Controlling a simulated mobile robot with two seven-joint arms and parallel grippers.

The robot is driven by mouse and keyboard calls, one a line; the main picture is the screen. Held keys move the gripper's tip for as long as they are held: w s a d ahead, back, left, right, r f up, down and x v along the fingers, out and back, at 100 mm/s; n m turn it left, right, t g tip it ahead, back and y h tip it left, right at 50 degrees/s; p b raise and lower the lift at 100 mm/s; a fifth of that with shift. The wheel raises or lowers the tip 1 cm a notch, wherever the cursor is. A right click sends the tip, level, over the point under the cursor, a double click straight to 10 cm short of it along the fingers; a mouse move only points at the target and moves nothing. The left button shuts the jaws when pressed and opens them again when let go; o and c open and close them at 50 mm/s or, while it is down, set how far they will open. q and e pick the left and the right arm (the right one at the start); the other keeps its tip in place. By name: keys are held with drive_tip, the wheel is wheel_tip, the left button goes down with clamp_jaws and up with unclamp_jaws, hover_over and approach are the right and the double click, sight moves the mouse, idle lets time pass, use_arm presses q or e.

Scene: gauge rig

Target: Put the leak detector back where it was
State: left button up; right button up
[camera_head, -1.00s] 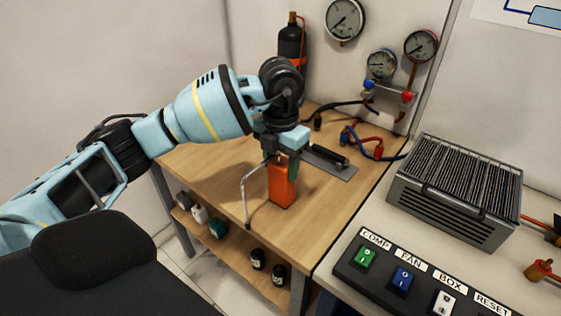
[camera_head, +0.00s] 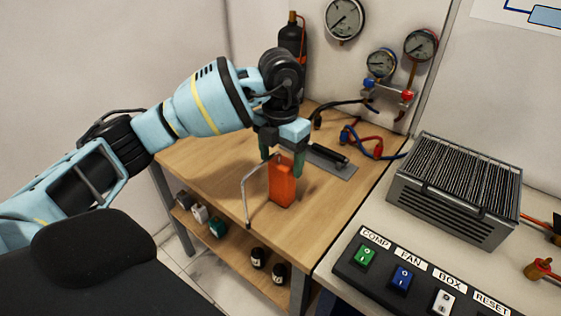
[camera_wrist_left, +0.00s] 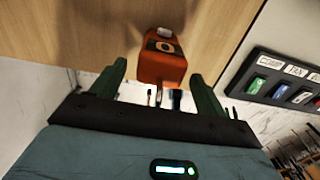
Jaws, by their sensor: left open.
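The leak detector (camera_head: 283,184) is an orange box with a thin bent grey probe. It stands upright on the wooden bench near its front edge, the probe reaching down to the left. My left gripper (camera_head: 282,162) is open just above and around its top, with one green finger on each side. In the left wrist view the detector (camera_wrist_left: 162,68) shows between and beyond the spread fingers of the gripper (camera_wrist_left: 157,72), with a gap on both sides. My right gripper is not in view.
Red and blue hoses (camera_head: 365,142) lie farther right. A finned metal unit (camera_head: 455,190) and switch panel (camera_head: 400,275) are at right. The bench's left part is clear.

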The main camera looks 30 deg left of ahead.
use_arm(q)
wheel_tip(320, 180, up, 11)
drive_tip(key=shift+f+p, duration=0.15)
drive_tip(key=shift+p, duration=0.45)
